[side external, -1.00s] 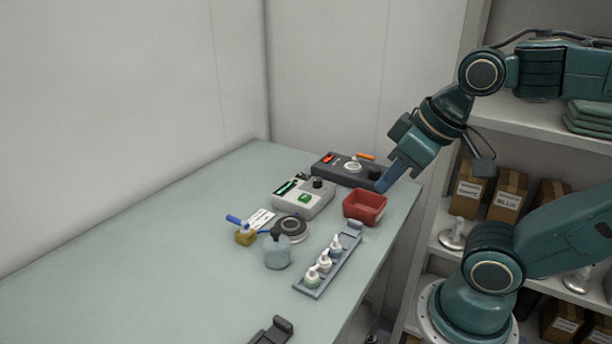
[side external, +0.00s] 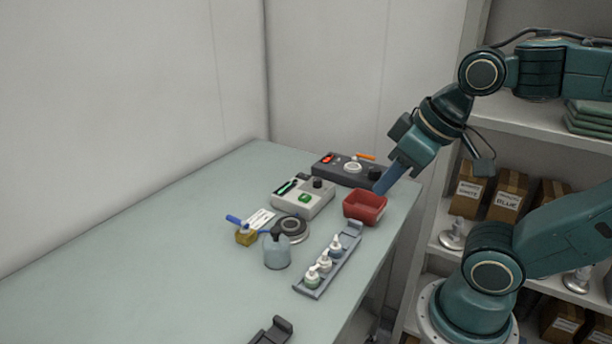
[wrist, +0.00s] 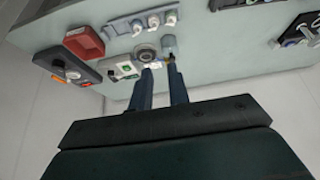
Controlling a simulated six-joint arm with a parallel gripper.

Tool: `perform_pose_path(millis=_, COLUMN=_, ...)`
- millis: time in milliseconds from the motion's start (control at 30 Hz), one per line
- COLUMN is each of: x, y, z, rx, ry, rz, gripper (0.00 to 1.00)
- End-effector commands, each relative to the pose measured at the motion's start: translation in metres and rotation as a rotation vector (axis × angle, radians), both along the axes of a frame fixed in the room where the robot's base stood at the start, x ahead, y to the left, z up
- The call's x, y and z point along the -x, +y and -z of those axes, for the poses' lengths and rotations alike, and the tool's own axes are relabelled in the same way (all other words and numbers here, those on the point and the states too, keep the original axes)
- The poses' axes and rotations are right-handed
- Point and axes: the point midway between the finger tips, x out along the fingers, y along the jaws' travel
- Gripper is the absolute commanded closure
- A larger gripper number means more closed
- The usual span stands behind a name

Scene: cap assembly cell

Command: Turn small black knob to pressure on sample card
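A dark control box (side external: 335,168) stands at the back of the table with a pale dial (side external: 352,166) and a black knob (side external: 375,173) at its right end. A light grey box (side external: 290,205) in front of it has another black knob (side external: 317,183) and a green button. The white sample card (side external: 260,219) lies left of the grey box; its writing is too small to read. My gripper (side external: 380,189) hangs above the table by the dark box's right end, apart from both boxes. In the wrist view its two fingers (wrist: 160,80) stand apart with nothing between them.
A red bin (side external: 365,212) sits below my fingertips. A rack (side external: 315,285) of small bottles, a grey-blue bottle (side external: 277,253), a round dark-topped piece (side external: 292,228) and a yellow block (side external: 245,238) stand nearer the front. The table's left side is clear.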

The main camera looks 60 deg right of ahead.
Motion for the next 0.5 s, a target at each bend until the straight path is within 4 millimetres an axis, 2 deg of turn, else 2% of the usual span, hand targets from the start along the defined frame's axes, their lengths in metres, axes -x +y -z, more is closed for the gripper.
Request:
perform_pose_path(millis=33, x=-0.001, y=0.000, z=-0.001, rx=0.001, ry=0.001, rz=0.000, gripper=0.72)
perform_pose_path(millis=133, x=-0.005, y=-0.002, z=-0.003, rx=0.007, ry=0.008, rz=-0.005, gripper=0.53)
perform_pose_path(millis=367, x=-0.028, y=-0.010, z=-0.016, rx=0.043, ry=0.051, rz=-0.038, gripper=0.51)
perform_pose_path(millis=500, x=-0.053, y=-0.021, z=-0.025, rx=0.074, ry=0.091, rz=-0.075, gripper=0.51)
